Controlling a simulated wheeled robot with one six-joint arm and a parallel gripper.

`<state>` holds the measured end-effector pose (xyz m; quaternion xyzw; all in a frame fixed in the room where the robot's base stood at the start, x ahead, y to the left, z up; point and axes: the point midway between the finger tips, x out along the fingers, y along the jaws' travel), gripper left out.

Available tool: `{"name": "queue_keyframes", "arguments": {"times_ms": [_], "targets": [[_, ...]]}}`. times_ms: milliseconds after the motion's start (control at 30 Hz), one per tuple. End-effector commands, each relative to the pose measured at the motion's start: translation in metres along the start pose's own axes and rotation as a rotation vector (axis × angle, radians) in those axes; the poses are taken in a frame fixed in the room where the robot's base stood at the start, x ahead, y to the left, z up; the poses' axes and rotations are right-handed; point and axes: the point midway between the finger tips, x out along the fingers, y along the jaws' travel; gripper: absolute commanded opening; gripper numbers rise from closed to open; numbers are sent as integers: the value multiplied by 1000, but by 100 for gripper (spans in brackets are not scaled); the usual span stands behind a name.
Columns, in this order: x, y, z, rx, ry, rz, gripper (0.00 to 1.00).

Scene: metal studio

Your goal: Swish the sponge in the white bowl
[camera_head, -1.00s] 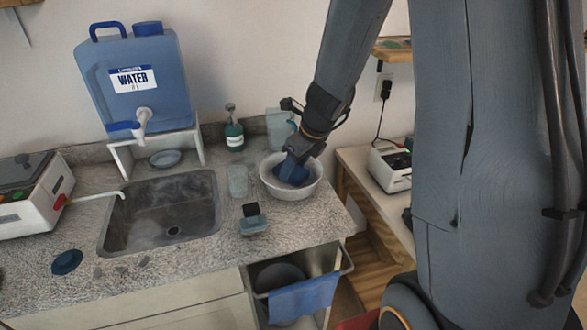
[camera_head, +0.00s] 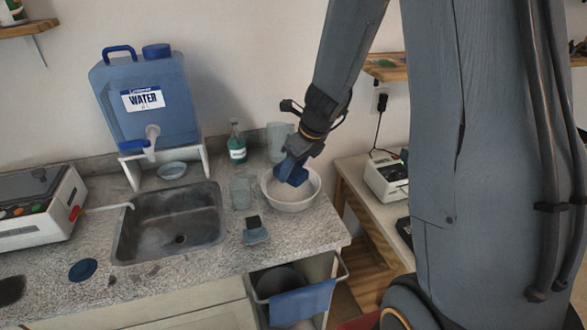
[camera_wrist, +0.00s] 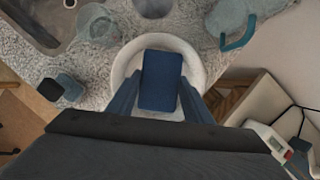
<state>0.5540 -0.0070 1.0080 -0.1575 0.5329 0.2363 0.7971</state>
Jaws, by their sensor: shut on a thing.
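The white bowl (camera_head: 291,204) stands on the speckled counter to the right of the sink. My gripper (camera_head: 294,168) points down over the bowl and is shut on a dark blue sponge (camera_wrist: 161,80). In the wrist view the sponge sits between the two fingers, over the middle of the white bowl (camera_wrist: 200,72). In the head view the sponge (camera_head: 290,176) is partly covered by the gripper and appears at or just above the bowl's rim; its exact height is hard to tell.
A clear cup (camera_head: 241,191), a green bottle (camera_head: 236,146) and a clear pitcher (camera_head: 276,140) stand close around the bowl. A small dark-topped block (camera_head: 255,232) lies in front. The sink (camera_head: 170,225) is to the left. A blue towel (camera_head: 302,302) hangs below the counter.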

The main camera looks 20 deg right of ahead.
Motion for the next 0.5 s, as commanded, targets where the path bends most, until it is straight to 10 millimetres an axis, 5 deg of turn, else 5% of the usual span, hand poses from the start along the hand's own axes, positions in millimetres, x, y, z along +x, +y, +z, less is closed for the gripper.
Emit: {"name": "queue_keyframes", "arguments": {"times_ms": [500], "targets": [[-27,0,11,0,0,0,25]]}}
